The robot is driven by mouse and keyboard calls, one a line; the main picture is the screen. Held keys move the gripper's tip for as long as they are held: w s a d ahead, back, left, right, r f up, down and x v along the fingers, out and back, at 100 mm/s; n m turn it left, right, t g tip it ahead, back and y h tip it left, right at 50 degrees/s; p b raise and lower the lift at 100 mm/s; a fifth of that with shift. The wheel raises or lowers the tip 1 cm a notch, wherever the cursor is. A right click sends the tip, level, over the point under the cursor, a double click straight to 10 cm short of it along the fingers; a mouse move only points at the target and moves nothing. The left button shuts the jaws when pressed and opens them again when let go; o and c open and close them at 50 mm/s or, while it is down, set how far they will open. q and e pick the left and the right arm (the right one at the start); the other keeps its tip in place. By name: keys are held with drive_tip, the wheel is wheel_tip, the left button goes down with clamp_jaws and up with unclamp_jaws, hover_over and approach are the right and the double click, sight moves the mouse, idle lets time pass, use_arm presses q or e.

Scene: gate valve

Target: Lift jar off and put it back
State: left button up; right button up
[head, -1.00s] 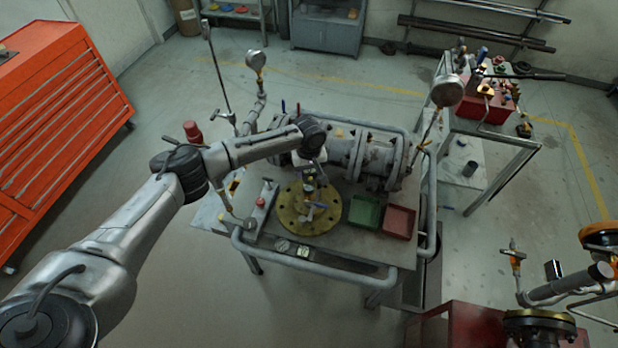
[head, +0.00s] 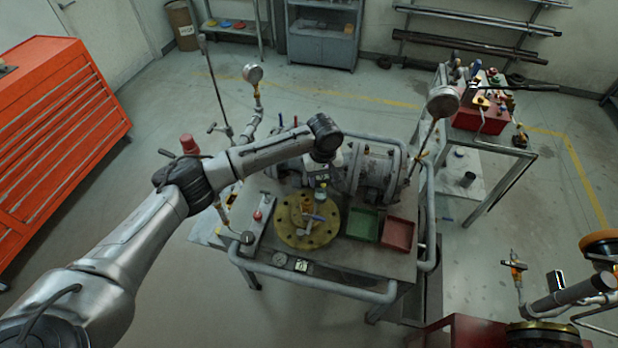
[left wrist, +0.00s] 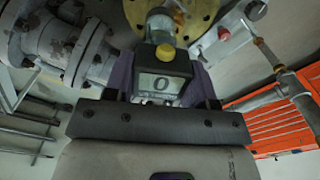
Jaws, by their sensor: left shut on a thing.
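My left gripper (left wrist: 164,80) has purple fingers, one on each side of a dark block with a yellow knob and a display reading 0. This block (left wrist: 162,72) and the clear cylinder beyond it (left wrist: 161,26) look like the jar; I cannot tell where one part ends. The gripper is shut on it. In the head view my left gripper (head: 320,183) is small and hangs over the back edge of the round brass flange (head: 296,235) on the bench. Whether the jar touches anything below is too small to tell. My right gripper is not in view.
A green tray (head: 363,212) and a red tray (head: 413,233) lie right of the flange. A grey plate with a red knob (head: 258,216) is at its left. The flanged pipe valve (head: 376,170) stands behind, and a tube rail (head: 315,283) runs along the bench front.

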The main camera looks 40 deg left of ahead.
use_arm(q)
drive_tip(key=d+r+p, duration=0.6)
drive_tip(key=r, duration=0.2)
drive_tip(key=shift+w+d+r, duration=0.2)
drive_tip(key=shift+w+r, duration=0.1)
idle(1.2)
